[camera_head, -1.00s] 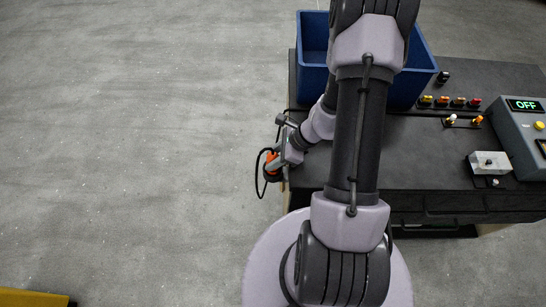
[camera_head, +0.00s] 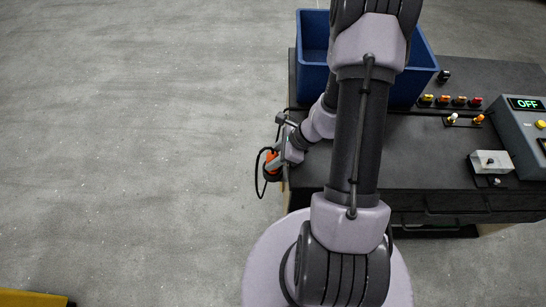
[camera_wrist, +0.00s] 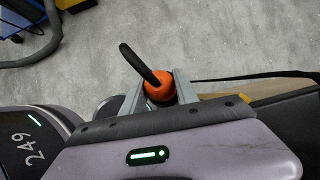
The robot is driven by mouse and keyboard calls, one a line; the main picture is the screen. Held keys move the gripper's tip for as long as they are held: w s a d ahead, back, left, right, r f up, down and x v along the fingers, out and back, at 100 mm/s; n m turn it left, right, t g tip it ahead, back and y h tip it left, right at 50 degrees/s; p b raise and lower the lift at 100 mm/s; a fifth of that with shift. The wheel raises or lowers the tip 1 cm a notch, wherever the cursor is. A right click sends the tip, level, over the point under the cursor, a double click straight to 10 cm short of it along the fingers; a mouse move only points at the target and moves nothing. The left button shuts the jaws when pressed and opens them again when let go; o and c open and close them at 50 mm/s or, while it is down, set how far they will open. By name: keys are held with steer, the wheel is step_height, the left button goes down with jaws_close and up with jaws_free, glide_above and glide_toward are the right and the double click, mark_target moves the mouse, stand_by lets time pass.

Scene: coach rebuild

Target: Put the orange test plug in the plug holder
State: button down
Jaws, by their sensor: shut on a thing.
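My gripper (camera_head: 271,164) is shut on the orange test plug (camera_head: 272,156), beyond the left edge of the dark workbench. The wrist view shows the orange plug (camera_wrist: 160,88) between the two grey fingers (camera_wrist: 162,92). A black cable loops out of the plug and hangs to the left of it in the head view. The plug's lower part is hidden by the fingers. I cannot tell for certain which fitting on the bench is the plug holder.
The dark workbench (camera_head: 440,155) carries a blue bin (camera_head: 312,40), coloured buttons (camera_head: 442,100), small white and orange toggles (camera_head: 464,120), a pale box (camera_head: 490,162) and a grey console (camera_head: 520,125) reading OFF. Open concrete floor lies left. Something yellow (camera_head: 30,298) is lower left.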

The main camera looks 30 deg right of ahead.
steer(key=shift+f+b, duration=0.6)
steer(key=shift+b, duration=0.05)
steer(key=c, duration=1.2)
jaws_free()
steer(key=shift+r, duration=0.1)
steer(key=p+v, duration=0.8)
steer(key=v, duration=0.2)
steer(key=shift+r, duration=0.2)
steer(key=shift+s+d+r+p, duration=0.15)
steer(key=shift+d+r+p, duration=0.1)
steer(key=shift+p, duration=0.25)
